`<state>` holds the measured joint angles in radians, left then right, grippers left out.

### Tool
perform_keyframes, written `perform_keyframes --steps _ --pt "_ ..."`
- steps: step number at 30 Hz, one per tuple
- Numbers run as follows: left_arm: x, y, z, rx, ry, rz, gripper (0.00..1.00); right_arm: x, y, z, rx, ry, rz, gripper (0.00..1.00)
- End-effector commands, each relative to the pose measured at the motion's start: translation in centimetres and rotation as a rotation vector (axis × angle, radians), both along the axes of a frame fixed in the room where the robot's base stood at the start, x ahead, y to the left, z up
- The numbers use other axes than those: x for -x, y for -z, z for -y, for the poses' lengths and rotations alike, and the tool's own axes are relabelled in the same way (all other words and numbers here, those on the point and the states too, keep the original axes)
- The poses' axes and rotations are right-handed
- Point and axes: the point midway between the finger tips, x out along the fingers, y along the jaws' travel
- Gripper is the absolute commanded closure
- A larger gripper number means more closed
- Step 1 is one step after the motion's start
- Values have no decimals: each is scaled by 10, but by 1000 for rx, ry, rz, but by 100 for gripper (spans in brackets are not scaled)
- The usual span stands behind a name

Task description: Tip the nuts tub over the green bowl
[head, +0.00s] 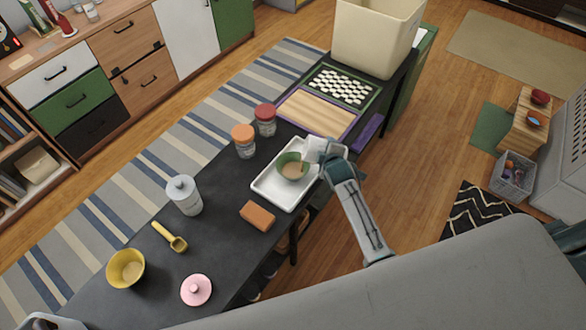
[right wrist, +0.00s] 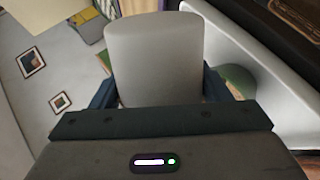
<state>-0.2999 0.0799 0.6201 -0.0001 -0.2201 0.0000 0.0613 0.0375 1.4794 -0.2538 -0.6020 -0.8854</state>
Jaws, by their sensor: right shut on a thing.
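The green bowl (head: 284,159) stands in a white tray (head: 266,192) on the dark table, with something tan inside it. My right gripper (head: 324,153) is at the bowl's right side, a little above the tray. It is shut on a pale grey-white tub (head: 312,146), which I take as the nuts tub. The tub is tilted, with its end at the bowl's upper right rim. In the right wrist view the tub (right wrist: 155,55) sits between both fingers, and the room looks turned sideways. The tub's opening and contents are hidden.
An orange-brown block (head: 257,215) lies near the tray. Two jars with orange (head: 244,146) and red (head: 265,125) lids stand behind it. A wooden board (head: 315,112) and large cream bin (head: 372,40) are farther back. A grey canister (head: 184,198), yellow scoop (head: 170,238) and yellow bowl (head: 126,269) stand left.

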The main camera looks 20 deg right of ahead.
Motion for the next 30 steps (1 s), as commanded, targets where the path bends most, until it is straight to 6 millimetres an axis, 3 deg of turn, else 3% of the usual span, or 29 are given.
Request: perform_keyframes --steps 30 --pt "0 -7 0 0 0 0 20 -1 -3 -1 26 0 -10 63"
